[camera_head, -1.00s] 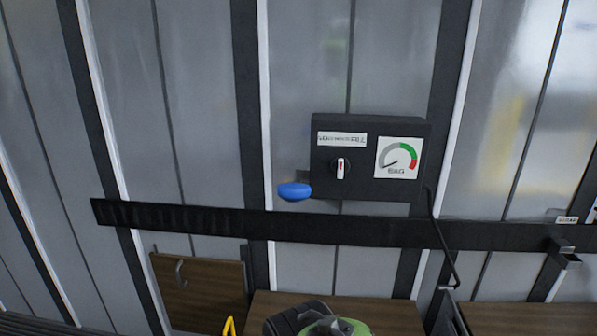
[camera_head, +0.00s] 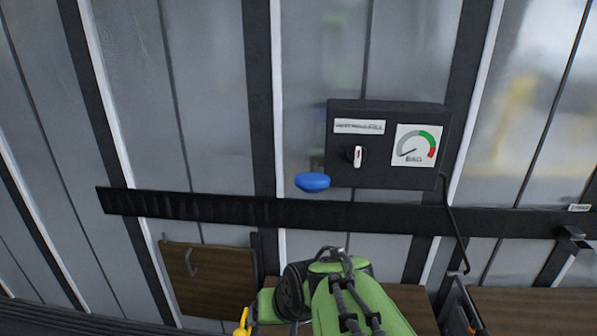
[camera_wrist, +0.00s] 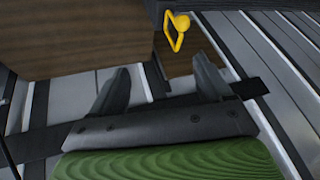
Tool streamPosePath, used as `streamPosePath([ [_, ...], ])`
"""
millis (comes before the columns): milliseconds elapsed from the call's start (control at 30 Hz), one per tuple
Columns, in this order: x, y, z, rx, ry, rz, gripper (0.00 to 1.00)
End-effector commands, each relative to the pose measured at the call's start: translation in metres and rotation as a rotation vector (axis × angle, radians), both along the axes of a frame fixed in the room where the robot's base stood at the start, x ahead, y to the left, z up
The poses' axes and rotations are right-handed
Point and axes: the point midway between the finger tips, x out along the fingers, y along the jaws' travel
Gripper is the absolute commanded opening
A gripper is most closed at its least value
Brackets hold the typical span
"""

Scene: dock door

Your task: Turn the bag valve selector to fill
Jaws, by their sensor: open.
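The bag valve selector (camera_head: 358,156) is a small white knob with a red mark on a black control box (camera_head: 387,118). It stands nearly upright, and the label strip (camera_head: 359,127) above it is too blurred to read. A gauge (camera_head: 415,145) sits on the box's right side, its needle toward the lower left, in the grey part. A blue knob (camera_head: 312,182) sticks out at the box's lower left. My gripper (camera_wrist: 160,84) shows in the wrist view with its two dark fingers apart and nothing between them. The selector is not in the wrist view.
A black rail (camera_head: 230,210) runs across the ribbed metal wall below the box. A wooden panel with a hook (camera_head: 212,278) is at lower left. A yellow loop (camera_wrist: 177,32) shows beyond my fingers. A black cable (camera_head: 451,225) hangs from the box's right side.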

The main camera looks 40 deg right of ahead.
Motion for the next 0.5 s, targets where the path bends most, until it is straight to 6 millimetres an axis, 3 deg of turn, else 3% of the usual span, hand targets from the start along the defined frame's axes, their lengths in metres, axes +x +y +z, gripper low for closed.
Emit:
streamPosePath([
  [267, 0.028, -0.04, 0.005, 0.202, -0.107, -0.184, 0.79],
  [367, 0.039, -0.067, 0.017, 0.33, -0.209, -0.298, 0.79],
  [500, 0.047, -0.119, 0.049, 0.517, -0.417, -0.48, 0.79],
])
